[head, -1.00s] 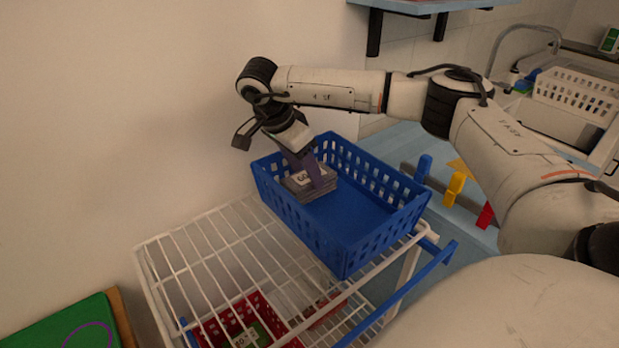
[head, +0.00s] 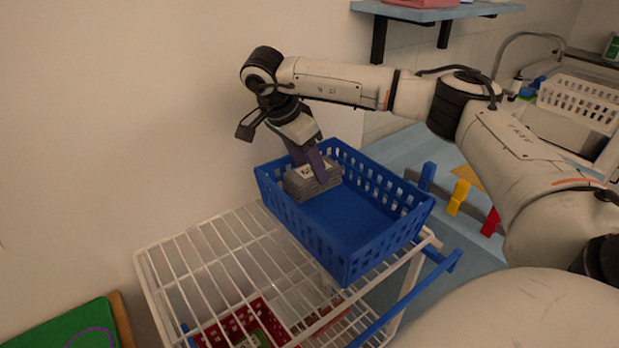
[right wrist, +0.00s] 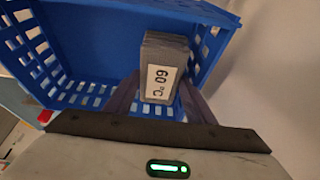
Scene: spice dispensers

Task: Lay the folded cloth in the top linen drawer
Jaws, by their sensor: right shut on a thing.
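The folded cloth (head: 318,183) is a grey folded stack with a white label, in the left part of the blue basket (head: 357,214). I cannot tell whether the cloth touches the basket floor. My left gripper is not in view, and no linen drawer can be made out.
The blue basket stands on a white wire rack cart (head: 215,255) with a blue handle (head: 415,295). A red basket (head: 240,322) is on a lower level. A green board (head: 75,325) is at lower left. A blue shelf (head: 440,8) hangs above, and the wall is close behind my gripper.

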